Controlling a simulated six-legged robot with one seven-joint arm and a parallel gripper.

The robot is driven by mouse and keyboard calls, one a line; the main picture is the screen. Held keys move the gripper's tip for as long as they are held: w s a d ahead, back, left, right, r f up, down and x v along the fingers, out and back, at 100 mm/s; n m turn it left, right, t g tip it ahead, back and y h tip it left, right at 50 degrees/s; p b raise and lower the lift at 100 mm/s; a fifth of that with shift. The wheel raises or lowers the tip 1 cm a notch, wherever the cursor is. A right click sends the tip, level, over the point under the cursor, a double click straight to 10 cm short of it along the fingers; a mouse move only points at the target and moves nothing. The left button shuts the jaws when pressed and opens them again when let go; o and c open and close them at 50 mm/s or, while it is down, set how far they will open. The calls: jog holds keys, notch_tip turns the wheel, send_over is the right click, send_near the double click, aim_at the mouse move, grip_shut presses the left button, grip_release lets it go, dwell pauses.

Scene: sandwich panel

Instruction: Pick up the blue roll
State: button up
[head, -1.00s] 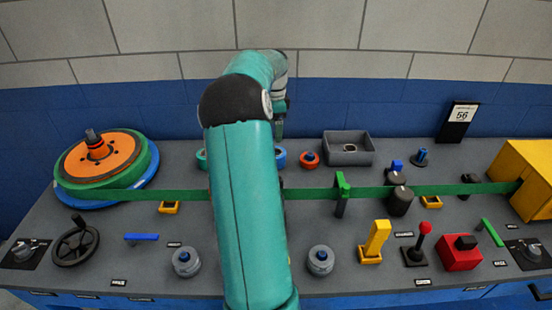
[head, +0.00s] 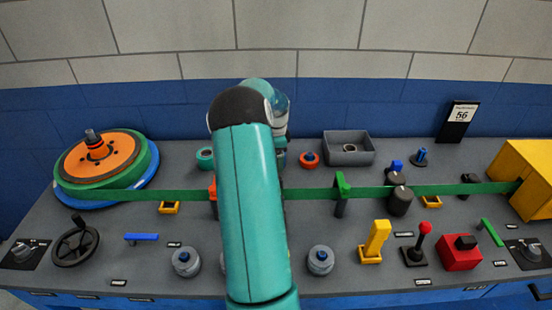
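The blue roll (head: 282,160) is at the back of the bench, just right of my arm. Only a small sliver shows past the arm, and the rest is hidden. My gripper (head: 281,144) is low over that same spot, mostly behind my arm. Its fingers are too small and covered to show whether they are open or shut, or whether they touch the roll. A teal roll (head: 205,158) lies to the left and a red roll (head: 309,160) lies close to the right.
A green strip (head: 310,193) crosses the bench in front, through a green-topped guide (head: 342,190), from the large reel (head: 140,174) to a yellow housing (head: 532,190). The blue wall is close behind.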

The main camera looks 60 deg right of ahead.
jog(key=shift+f, duration=0.35)
jog(key=c, duration=1.1)
jog(key=shift+r, duration=0.1)
jog(key=shift+r, duration=0.55)
notch_tip(320, 180, up, 2)
jog(key=shift+r, duration=0.1)
jog(key=shift+s+a+r, duration=1.4)
jog(key=shift+a+r, duration=0.2)
jog(key=shift+a, duration=0.25)
jog(key=shift+s+a+r, duration=1.45)
jog(key=shift+a+r, duration=0.1)
jog(key=shift+a, duration=0.35)
jog(key=shift+s+a+r, duration=1.4)
jog(key=shift+a+r, duration=0.2)
jog(key=shift+a, duration=0.25)
